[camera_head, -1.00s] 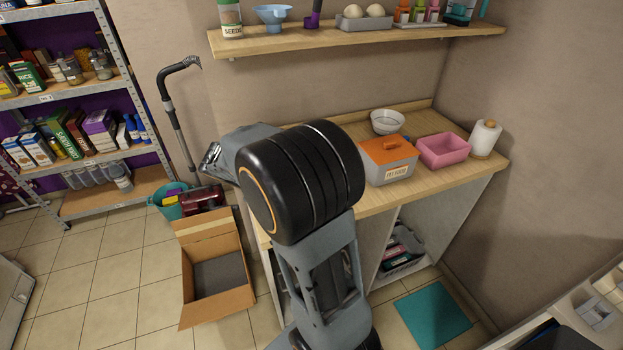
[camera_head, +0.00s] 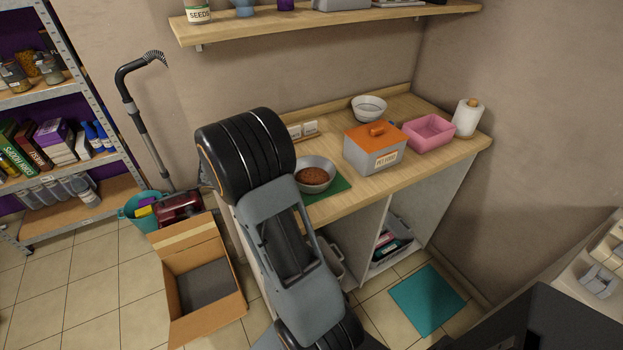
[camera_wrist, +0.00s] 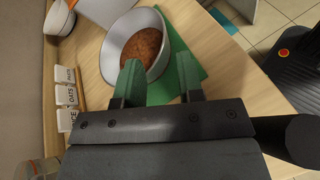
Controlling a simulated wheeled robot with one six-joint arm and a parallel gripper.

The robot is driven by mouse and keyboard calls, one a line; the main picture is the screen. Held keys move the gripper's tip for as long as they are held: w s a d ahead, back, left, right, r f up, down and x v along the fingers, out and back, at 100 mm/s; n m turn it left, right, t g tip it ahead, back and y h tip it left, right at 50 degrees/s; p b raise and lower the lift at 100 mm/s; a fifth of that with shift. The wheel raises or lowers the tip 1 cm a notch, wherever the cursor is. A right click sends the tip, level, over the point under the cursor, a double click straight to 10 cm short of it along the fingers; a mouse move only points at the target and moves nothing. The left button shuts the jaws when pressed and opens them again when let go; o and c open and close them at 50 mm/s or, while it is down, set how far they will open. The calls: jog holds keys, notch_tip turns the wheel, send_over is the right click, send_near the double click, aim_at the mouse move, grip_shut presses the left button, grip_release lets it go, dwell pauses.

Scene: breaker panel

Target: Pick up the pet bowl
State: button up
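The pet bowl (camera_head: 315,173) is a grey-white bowl with brown food in it, standing on a green mat (camera_head: 340,186) on the wooden counter. It also shows in the wrist view (camera_wrist: 112,48), just beyond my fingers, with its brown contents facing up. My gripper (camera_wrist: 160,80) is open, its two green-tipped fingers apart with nothing held. In the wrist view the fingers overlap the bowl's near side; I cannot tell whether they touch it. In the head view my gripper is hidden behind my arm.
On the counter are a pet food box with an orange lid (camera_head: 374,148), a pink bin (camera_head: 428,133), a white bowl (camera_head: 369,108) and a paper roll (camera_head: 467,118). Small labelled blocks (camera_wrist: 67,95) stand beside the bowl. A shelf (camera_head: 325,24) hangs above.

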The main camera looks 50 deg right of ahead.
jog(key=shift+p+x, duration=0.4)
jog(key=shift+x, duration=3.95)
jog(key=shift+s+a+f, duration=0.1)
jog(key=shift+s+a, duration=0.05)
jog(key=shift+c, duration=0.4)
grip_shut()
